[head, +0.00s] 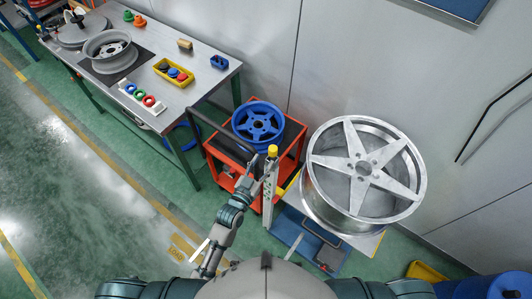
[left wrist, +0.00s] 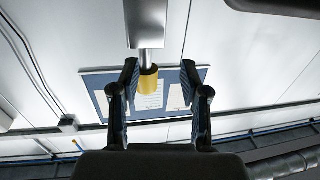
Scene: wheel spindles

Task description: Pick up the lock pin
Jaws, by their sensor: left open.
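The lock pin has a yellow cylindrical knob (head: 272,151) and stands at the top of a grey perforated post (head: 269,190). My left gripper (head: 257,168) is close beside it, to the left of the upper post. In the left wrist view the yellow knob (left wrist: 148,81) and its short metal shaft hang below a grey block (left wrist: 145,22). The knob appears between the two spread fingers of the left gripper (left wrist: 160,82), nearer the left finger. I cannot tell whether a finger touches it. My right gripper is not in view.
A large silver wheel (head: 325,195) stands right of the post. A red cart (head: 225,157) carrying a blue wheel (head: 258,122) is behind it. A workbench (head: 205,88) with rings, a yellow bin (head: 174,74) and a grey wheel is at upper left. Open floor lies left.

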